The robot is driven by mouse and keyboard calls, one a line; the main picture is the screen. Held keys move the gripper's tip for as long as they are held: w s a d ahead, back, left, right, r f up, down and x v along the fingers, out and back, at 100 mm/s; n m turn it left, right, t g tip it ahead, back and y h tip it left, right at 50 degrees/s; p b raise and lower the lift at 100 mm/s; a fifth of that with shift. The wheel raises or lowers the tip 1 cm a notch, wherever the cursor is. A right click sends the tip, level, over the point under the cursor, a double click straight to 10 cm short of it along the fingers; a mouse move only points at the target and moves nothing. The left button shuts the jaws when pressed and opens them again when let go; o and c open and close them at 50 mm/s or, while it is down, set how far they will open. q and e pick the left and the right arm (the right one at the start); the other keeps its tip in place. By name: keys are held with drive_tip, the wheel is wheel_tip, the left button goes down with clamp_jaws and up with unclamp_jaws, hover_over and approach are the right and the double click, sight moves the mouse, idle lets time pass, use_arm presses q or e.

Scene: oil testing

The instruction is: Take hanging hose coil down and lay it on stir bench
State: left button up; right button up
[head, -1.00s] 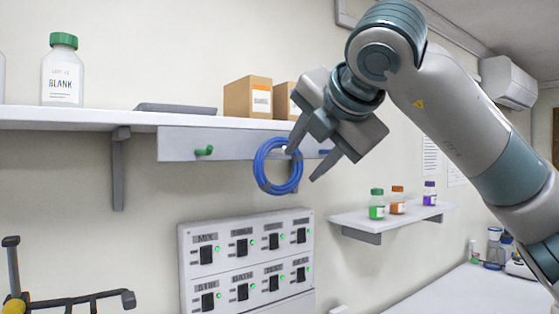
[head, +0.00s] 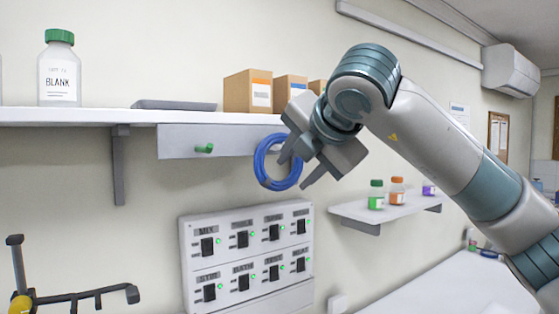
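The blue hose coil (head: 261,166) hangs upright below the peg rail (head: 220,141) under the wall shelf. My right gripper (head: 294,172) reaches in from the right with its fingers spread apart. One finger overlaps the coil's right side in the picture, and the other is to the right of the coil. I cannot tell whether the finger touches the coil or passes through it. The peg that bears the coil is hidden. My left gripper is not in view. The white bench surface (head: 450,290) shows at the lower right; I cannot tell whether it is the stir bench.
A switch panel (head: 246,255) is on the wall below the coil. A small shelf (head: 385,211) with several capped bottles is to the right. The upper shelf (head: 80,117) holds a BLANK bottle (head: 59,75) and cardboard boxes (head: 247,91). A green peg (head: 204,149) is bare.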

sight(290, 180)
drive_tip(key=shift+w+a+f+p, duration=0.2)
drive_tip(key=shift+w+f+p, duration=0.1)
drive_tip(key=shift+w+p, duration=0.4)
drive_tip(key=shift+p+x, duration=0.65)
drive_tip(key=shift+x, duration=0.25)
drive_tip(key=shift+w+a+f, duration=0.15)
drive_tip(key=shift+w+f, duration=0.25)
drive_tip(key=shift+f, duration=0.15)
drive_tip(key=shift+c, duration=0.6)
clamp_jaws()
